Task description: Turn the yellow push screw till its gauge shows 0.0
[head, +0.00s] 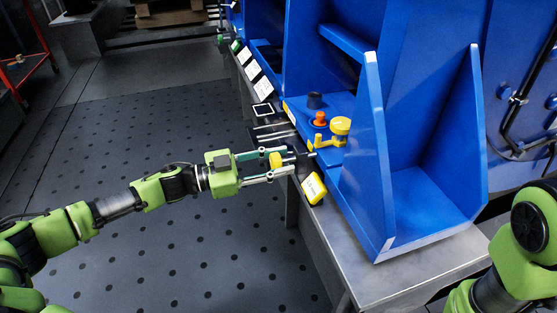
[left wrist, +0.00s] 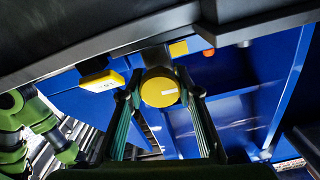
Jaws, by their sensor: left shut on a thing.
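The yellow push screw (head: 275,160) shows as a yellow knob on a dark shaft at the bench's left edge. In the left wrist view its round yellow face (left wrist: 160,92) points at the camera. My left gripper (head: 288,162) is shut on this knob, one finger on each side; the fingers also show in the left wrist view (left wrist: 160,84). The yellow gauge (head: 313,188) with a pale display sits beside the screw, and also shows in the left wrist view (left wrist: 101,81). Its reading is too small to tell. My right gripper is out of view.
A yellow fitting (head: 340,126), an orange knob (head: 320,119) and a black cap (head: 314,100) stand behind the screw on the blue fixture (head: 420,180). White cards (head: 252,70) line the bench edge further back. The floor at left is clear.

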